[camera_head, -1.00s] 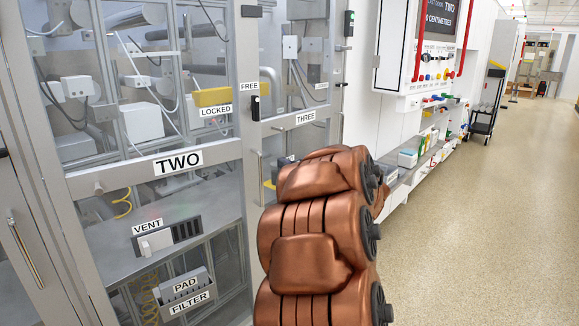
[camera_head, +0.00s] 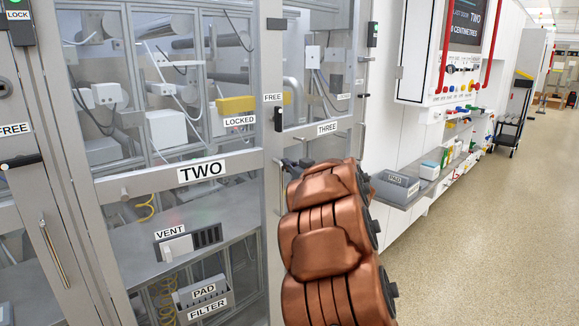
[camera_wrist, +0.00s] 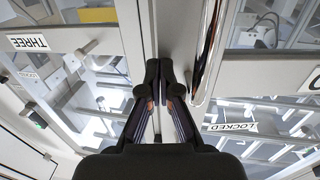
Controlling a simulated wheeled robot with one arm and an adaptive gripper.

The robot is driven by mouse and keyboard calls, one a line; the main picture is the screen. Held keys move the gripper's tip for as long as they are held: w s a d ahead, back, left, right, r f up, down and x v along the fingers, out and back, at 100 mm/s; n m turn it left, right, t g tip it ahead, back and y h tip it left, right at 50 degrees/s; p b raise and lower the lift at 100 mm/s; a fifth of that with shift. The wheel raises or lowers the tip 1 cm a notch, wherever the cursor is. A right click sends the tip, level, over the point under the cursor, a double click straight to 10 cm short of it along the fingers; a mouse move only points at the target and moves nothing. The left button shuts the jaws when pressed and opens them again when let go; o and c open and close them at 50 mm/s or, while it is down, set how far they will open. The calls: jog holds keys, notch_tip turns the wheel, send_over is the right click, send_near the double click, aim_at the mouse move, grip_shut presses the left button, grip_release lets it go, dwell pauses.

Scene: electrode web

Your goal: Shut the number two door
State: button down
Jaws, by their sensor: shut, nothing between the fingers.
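The number two door (camera_head: 237,163) is a glazed door in a pale metal frame, with the sign TWO (camera_head: 201,172) on its crossbar. From the head view I cannot tell whether it sits flush or slightly ajar. A chrome vertical bar handle (camera_wrist: 210,55) shows in the wrist view, just right of my fingertips. My gripper (camera_wrist: 166,72) is shut and empty, pointing at the upright seam between the number two and number three sides. Whether the fingertips touch the frame is unclear.
The number three door bears the sign THREE (camera_head: 327,128) to the right. A FREE latch (camera_head: 278,118) sits on the post between them. A wall shelf (camera_head: 402,190) runs along the right side. The floor (camera_head: 480,235) to the right is clear.

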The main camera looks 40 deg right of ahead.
jog(key=shift+w, duration=0.1)
jog(key=shift+w+d+n+y+p, duration=0.25)
jog(key=shift+w+y+p, duration=0.1)
jog(key=shift+w+p, duration=0.6)
jog(key=shift+w+d+n+y+p, duration=0.2)
jog(key=shift+w+y+p, duration=0.2)
jog(key=shift+w+p, duration=0.5)
jog(key=shift+w+d+n+y+p, duration=0.3)
jog(key=shift+w+p, duration=0.4)
jog(key=shift+w, duration=0.45)
